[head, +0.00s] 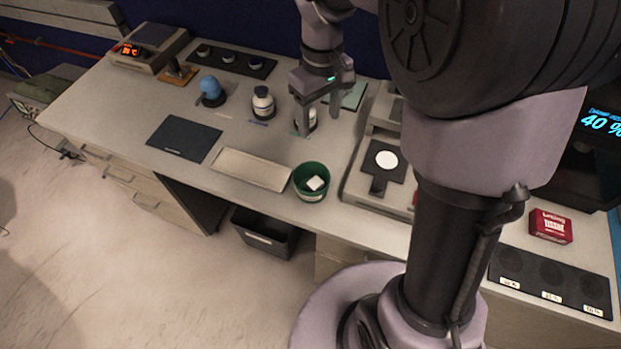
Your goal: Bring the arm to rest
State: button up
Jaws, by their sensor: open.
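My gripper (319,113) points down over the back middle of the bench (98,98). Its two fingers are apart. A small white container (312,119) stands at the fingers and is partly hidden by them. I cannot tell whether the fingers touch it. My arm comes in from the upper right, and its large links cover much of the right side of the view.
A white bottle with a dark cap (263,104) and a blue bulb (210,87) stand left of my gripper. In front are a green tub (311,182), a beige tray (250,169) and a dark mat (184,139). A balance (385,160) stands right.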

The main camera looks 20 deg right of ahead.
notch_tip(320, 180, up, 4)
jog(key=shift+f+p, duration=0.1)
jog(key=shift+p, duration=0.25)
jog(key=s+a+f+m+t+y+b, duration=0.1)
jog(key=s+a+f+m+t+b, duration=0.1)
jog(key=s+b, duration=0.4)
jog(key=s+a+f+m+t+y+b, duration=0.1)
jog(key=s+f+m+b, duration=0.4)
jog(key=s, duration=0.8)
jog(key=a+m+t+b, duration=0.1)
jog(key=m+t+b, duration=0.1)
jog(key=shift+f+t+b, duration=0.3)
jog(key=shift+f+t, duration=0.1)
